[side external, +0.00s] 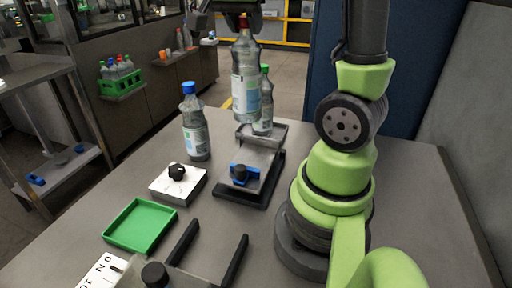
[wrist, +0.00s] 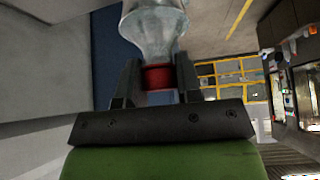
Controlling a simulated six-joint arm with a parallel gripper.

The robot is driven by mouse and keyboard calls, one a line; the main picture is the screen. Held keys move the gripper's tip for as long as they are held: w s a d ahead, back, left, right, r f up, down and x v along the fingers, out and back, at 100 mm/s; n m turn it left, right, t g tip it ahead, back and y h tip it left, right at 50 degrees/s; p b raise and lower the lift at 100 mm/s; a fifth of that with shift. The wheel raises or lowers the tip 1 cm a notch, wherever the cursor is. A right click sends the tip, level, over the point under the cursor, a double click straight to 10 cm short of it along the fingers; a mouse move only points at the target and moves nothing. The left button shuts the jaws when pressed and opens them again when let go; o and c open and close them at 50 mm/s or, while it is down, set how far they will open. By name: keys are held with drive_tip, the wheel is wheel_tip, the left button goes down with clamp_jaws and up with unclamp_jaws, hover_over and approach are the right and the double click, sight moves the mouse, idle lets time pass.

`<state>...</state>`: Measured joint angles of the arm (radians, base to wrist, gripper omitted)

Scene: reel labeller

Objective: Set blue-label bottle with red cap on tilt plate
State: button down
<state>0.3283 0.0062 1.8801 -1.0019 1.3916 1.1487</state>
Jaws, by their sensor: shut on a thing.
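The bottle with the red cap (side external: 244,75) hangs upright from my gripper (side external: 240,17) in the side external view. Its label shows white and blue. In the wrist view, the fingers of my gripper (wrist: 158,85) are shut on the red cap (wrist: 158,77), with the clear bottle (wrist: 153,25) beyond it. The tilt plate (side external: 246,158) is a grey sloped plate on a black base, with a blue clamp at its lower front. The held bottle is above its back end and overlaps a green-capped bottle (side external: 265,105) behind it. Contact with the plate cannot be told.
A blue-capped bottle (side external: 194,125) stands left of the plate. A white block with a black knob (side external: 178,184) and a green tray (side external: 140,226) lie in front of it. Black rails (side external: 236,260) are at the front. The table's right side is bare beyond my base.

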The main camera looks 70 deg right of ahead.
sight(251, 64)
drive_tip(key=shift+s+a+r+m+g, duration=0.15)
drive_tip(key=shift+s+m+g, duration=0.25)
drive_tip(key=shift+s+m, duration=0.4)
drive_tip(key=f, duration=0.5)
drive_tip(key=shift+s+a+f, duration=0.1)
drive_tip(key=shift+s+f, duration=0.15)
drive_tip(key=shift+s, duration=0.05)
drive_tip(key=shift+f, duration=2.35)
drive_tip(key=c, duration=0.8)
unclamp_jaws()
